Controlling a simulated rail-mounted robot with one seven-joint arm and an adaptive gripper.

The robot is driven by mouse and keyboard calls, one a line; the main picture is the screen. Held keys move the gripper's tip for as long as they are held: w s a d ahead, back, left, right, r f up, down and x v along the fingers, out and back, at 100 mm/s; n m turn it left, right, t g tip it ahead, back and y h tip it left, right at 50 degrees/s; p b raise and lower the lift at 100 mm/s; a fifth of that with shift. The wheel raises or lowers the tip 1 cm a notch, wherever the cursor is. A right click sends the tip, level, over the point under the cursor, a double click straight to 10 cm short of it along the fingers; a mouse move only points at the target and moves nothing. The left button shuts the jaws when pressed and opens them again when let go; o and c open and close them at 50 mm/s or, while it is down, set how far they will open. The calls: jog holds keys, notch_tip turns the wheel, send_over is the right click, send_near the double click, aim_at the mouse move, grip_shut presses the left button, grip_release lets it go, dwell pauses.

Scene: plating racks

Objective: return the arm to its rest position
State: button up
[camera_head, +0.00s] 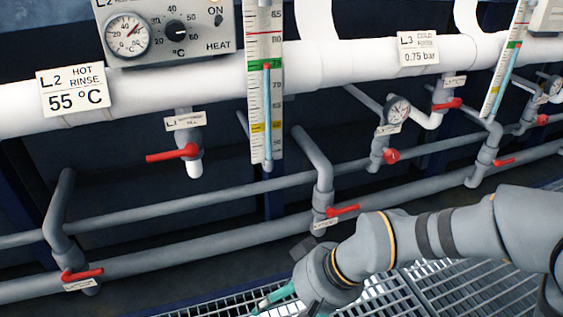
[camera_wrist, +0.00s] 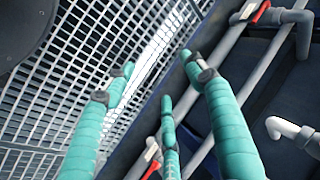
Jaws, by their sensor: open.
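My gripper (camera_wrist: 160,95) has teal padded fingers with dark bands, and in the wrist view they stand apart with nothing between them. Grating and pipework show behind the fingers. In the head view my grey arm comes in from the lower right. There my gripper (camera_head: 272,297) is only partly seen at the bottom edge, above the grating and below the lower pipes. The rest of the hand is hidden by the arm and cut off by the frame.
A large white pipe (camera_head: 225,82) crosses the back. Grey pipes (camera_head: 185,245) run below it, with several red-handled valves, one (camera_head: 340,210) close to my arm. Metal grating (camera_head: 450,290) lies below.

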jog(key=s+d+f+n+g+b, duration=0.1)
jog(key=s+d+f+n+b, duration=0.15)
jog(key=s+f+b, duration=0.5)
jog(key=shift+s+d+r+n+h+p, duration=0.3)
jog(key=shift+d+r+p, duration=0.35)
jog(key=shift+p, duration=0.85)
jog(key=shift+s+d+r+n+h+p, duration=0.2)
jog(key=shift+d+r+n+h+p, duration=0.4)
jog(key=shift+p, duration=0.95)
jog(key=shift+s+d+r+n+h+p, duration=0.2)
jog(key=shift+d+r+p, duration=0.45)
jog(key=shift+p, duration=0.85)
jog(key=shift+s+a+r, duration=0.1)
jog(key=shift+a, duration=0.1)
